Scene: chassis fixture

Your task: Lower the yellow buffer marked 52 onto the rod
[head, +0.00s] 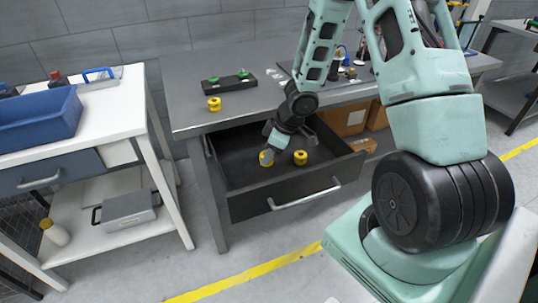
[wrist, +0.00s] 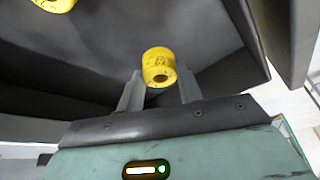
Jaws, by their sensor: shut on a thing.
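My gripper (wrist: 159,80) reaches down into the open drawer and is shut on a yellow buffer (wrist: 158,62), a ribbed cylinder with a dark hole in its end. The held buffer shows in the head view (head: 266,158) at my gripper (head: 270,150). Its number is not legible. A second yellow buffer (head: 300,157) lies in the drawer to the right; a yellow buffer also shows at the top left of the wrist view (wrist: 55,3). Another yellow buffer (head: 214,104) stands on the bench. A black fixture (head: 228,84) with green parts sits behind it; I cannot make out a bare rod.
The dark drawer (head: 248,200) is pulled out, its walls close around my gripper. The grey bench top (head: 190,120) has free room around the fixture. A white table (head: 100,118) with a blue bin (head: 40,118) stands at the left. Cardboard boxes (head: 345,122) sit under the bench.

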